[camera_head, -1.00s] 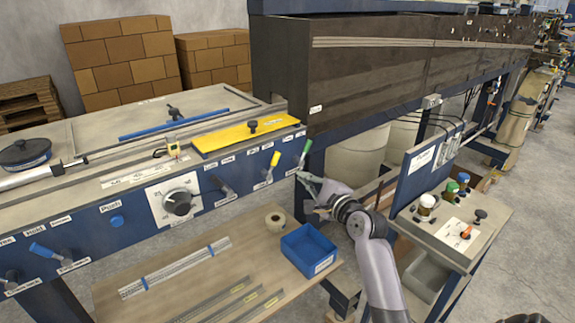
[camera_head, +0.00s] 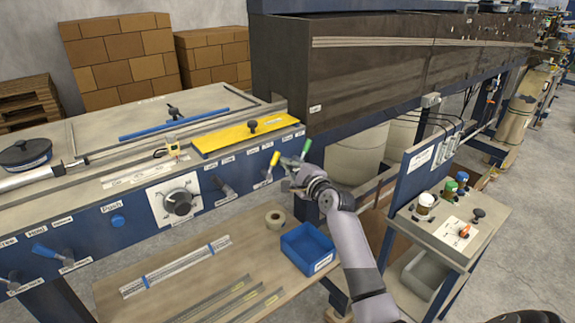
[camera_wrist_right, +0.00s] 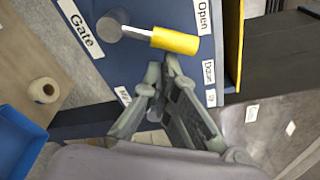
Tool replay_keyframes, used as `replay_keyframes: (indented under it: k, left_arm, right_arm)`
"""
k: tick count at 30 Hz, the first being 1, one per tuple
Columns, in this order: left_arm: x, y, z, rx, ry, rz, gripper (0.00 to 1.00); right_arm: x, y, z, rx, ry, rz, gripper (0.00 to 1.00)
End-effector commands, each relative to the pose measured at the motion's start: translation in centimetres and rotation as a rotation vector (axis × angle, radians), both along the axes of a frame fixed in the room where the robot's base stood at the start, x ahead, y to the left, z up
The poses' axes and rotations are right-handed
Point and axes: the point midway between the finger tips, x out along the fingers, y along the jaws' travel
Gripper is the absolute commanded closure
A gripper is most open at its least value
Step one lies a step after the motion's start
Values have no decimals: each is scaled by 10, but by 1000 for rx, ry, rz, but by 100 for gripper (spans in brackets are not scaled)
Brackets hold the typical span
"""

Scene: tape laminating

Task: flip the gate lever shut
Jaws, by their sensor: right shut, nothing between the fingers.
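The gate lever (camera_head: 274,159) has a yellow handle and sits on the blue front panel, pointing up in the head view. In the right wrist view the yellow handle (camera_wrist_right: 174,40) reaches from a grey round pivot beside the "Gate" label, on the side of the "Open" label (camera_wrist_right: 203,18). My right gripper (camera_head: 288,183) is shut and empty, just right of the lever. In the wrist view its fingertips (camera_wrist_right: 162,68) lie just below the handle; I cannot tell whether they touch it. Another label is partly hidden by a finger. My left gripper is out of view.
A green-handled lever (camera_head: 306,148) stands close to the right of the gate lever, near my gripper. A yellow plate (camera_head: 228,138) lies above the panel. A blue bin (camera_head: 301,250) and a tape roll (camera_head: 275,219) rest on the lower shelf.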

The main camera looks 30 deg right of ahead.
Motion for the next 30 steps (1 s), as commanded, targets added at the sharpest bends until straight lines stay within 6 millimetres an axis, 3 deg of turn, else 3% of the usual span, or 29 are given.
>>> replay_keyframes:
  k: [30]
  left_arm:
    - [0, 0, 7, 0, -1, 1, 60]
  right_arm:
    - [-1, 6, 10, -180, -14, 1, 100]
